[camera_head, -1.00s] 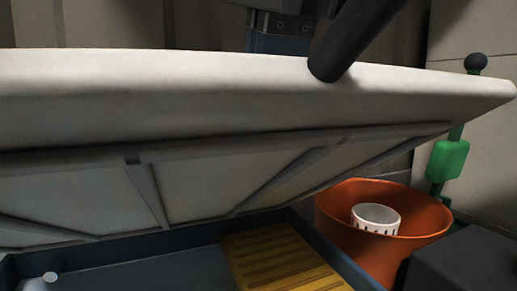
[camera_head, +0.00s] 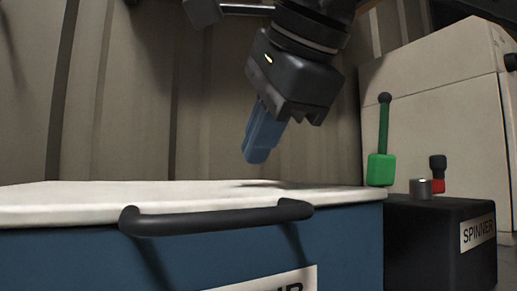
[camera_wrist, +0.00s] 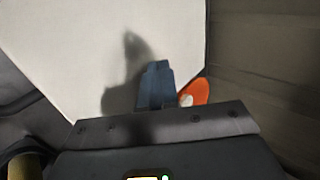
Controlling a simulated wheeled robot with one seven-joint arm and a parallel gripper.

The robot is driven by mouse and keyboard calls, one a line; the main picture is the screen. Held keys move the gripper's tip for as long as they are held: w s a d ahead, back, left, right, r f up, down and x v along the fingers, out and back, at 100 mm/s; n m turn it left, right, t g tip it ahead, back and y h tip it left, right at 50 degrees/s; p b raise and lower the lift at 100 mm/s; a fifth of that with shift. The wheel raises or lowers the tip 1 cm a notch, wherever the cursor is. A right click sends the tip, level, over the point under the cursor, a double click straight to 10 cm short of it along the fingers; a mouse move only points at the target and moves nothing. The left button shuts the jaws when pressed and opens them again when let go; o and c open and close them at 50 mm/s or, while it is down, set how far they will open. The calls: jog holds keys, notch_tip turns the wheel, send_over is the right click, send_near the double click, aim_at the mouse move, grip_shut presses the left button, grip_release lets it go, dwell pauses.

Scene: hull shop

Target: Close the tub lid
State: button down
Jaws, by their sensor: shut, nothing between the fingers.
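The white tub lid (camera_head: 80,200) lies flat across the top of the blue tub (camera_head: 75,262), with no gap showing along its front edge. A black bar handle (camera_head: 215,219) runs along the lid's front. My gripper (camera_head: 254,158) is shut and empty, with its blue fingers pointing down above the right part of the lid. The fingers look apart from the surface. In the wrist view the lid (camera_wrist: 75,45) fills much of the picture, with my gripper's shadow on it and the blue fingers (camera_wrist: 157,68) in front. The tub's inside is hidden.
A black box labelled SPINNER (camera_head: 440,245) stands right of the tub, with a grey knob (camera_head: 420,188) and a red-based switch (camera_head: 437,178). A green lever (camera_head: 382,140) rises behind. An orange bowl (camera_wrist: 197,88) shows partly beside the lid. A ribbed wall stands behind.

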aim_at(255, 187)
jog(key=shift+s+d+f+b, duration=0.1)
jog(key=shift+s+f+b, duration=0.1)
jog(key=shift+f+b, duration=0.6)
jog(key=shift+s+d+f+b, duration=0.15)
jog(key=shift+f+b, duration=0.35)
jog(key=shift+f, duration=0.45)
